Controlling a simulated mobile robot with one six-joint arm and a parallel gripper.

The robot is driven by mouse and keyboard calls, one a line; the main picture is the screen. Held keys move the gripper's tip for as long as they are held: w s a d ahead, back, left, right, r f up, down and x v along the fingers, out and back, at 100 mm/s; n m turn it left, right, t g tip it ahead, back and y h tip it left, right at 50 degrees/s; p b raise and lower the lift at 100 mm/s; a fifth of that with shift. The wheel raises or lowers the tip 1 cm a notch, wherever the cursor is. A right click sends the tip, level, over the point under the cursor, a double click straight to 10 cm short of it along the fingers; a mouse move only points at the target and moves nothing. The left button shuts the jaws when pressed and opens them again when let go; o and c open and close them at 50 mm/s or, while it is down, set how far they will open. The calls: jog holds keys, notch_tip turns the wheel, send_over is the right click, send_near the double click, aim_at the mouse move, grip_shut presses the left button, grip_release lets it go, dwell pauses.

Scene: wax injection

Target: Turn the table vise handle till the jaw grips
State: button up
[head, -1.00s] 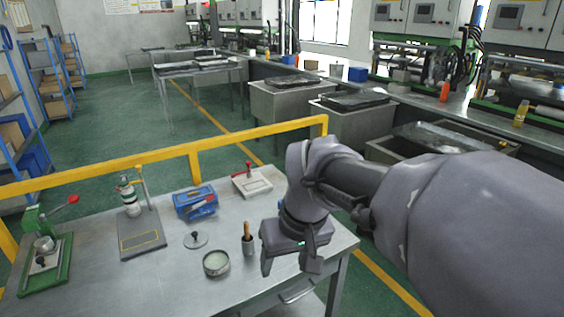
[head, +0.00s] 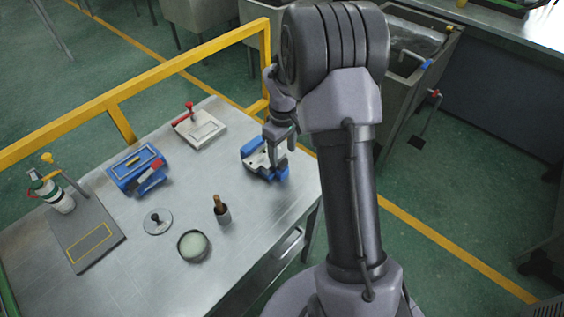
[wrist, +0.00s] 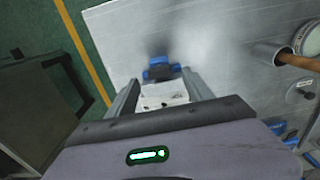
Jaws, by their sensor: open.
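The table vise (head: 250,150), blue with pale metal parts, stands near the right edge of the steel table. My gripper (head: 276,163) points down over it and hides part of it. In the wrist view, the vise (wrist: 160,69) shows between and just beyond the two fingers of my gripper (wrist: 160,78), which are spread apart. A pale block-like part (wrist: 163,95) lies between the fingers. I cannot make out the vise handle clearly, nor whether a finger touches the vise.
On the table (head: 110,290) are a blue toolbox (head: 125,178), a white frame with a red clamp (head: 203,127), a knobbed disc (head: 158,225), a cup with a wooden handle (head: 223,215), a round dish (head: 194,247) and a grey plate (head: 85,240). A yellow rail (head: 60,135) runs behind.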

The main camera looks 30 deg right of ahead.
aim_at(282, 162)
notch_tip(282, 162, down, 4)
jog(key=shift+r+b, duration=0.1)
jog(key=shift+b, duration=0.25)
grip_shut()
jog(key=m, duration=0.3)
jog(key=shift+w, duration=0.1)
grip_release()
jog(key=shift+r, duration=0.15)
notch_tip(282, 162, up, 17)
jog(key=p, duration=0.5)
